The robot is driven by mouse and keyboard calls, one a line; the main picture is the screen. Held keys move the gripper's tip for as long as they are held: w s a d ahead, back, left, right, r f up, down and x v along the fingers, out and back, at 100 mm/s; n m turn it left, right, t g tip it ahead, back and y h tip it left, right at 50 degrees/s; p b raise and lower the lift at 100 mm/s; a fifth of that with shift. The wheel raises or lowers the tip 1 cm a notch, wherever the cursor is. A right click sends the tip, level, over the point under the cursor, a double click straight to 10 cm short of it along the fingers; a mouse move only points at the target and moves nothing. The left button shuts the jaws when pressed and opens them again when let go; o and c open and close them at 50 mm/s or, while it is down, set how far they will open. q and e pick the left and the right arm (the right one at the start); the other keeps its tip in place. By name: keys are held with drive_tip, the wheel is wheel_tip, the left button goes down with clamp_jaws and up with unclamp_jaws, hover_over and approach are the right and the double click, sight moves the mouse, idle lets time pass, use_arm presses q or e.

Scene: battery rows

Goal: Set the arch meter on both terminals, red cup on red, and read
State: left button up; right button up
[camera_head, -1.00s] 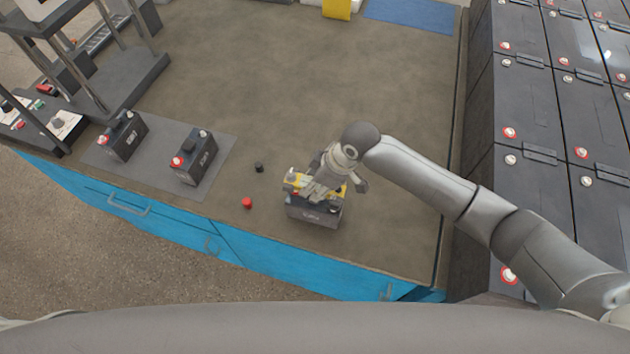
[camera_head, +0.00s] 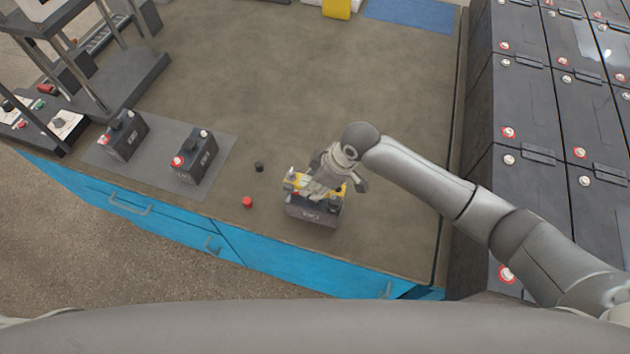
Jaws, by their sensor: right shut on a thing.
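My right gripper (camera_head: 326,187) comes down over a dark battery (camera_head: 313,211) near the bench's front edge. It is shut on a yellow piece, the arch meter (camera_head: 300,180), which lies across the top of this battery. The gripper hides the meter's middle. A reddish spot shows under the meter's left end, and a dark part at its right end. Whether both cups sit fully on the terminals cannot be told. My left gripper is not in view.
A red cap (camera_head: 247,202) and a black cap (camera_head: 259,167) lie left of the battery. Two more batteries (camera_head: 194,156) stand on a grey mat (camera_head: 165,140). A dark rack (camera_head: 120,90) stands at left; battery rows (camera_head: 530,110) line the right. The bench middle is clear.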

drive_tip(key=shift+f+b, duration=0.75)
drive_tip(key=shift+f, duration=0.5)
drive_tip(key=o, duration=1.3)
drive_tip(key=shift+r, duration=0.1)
drive_tip(key=v, duration=1.2)
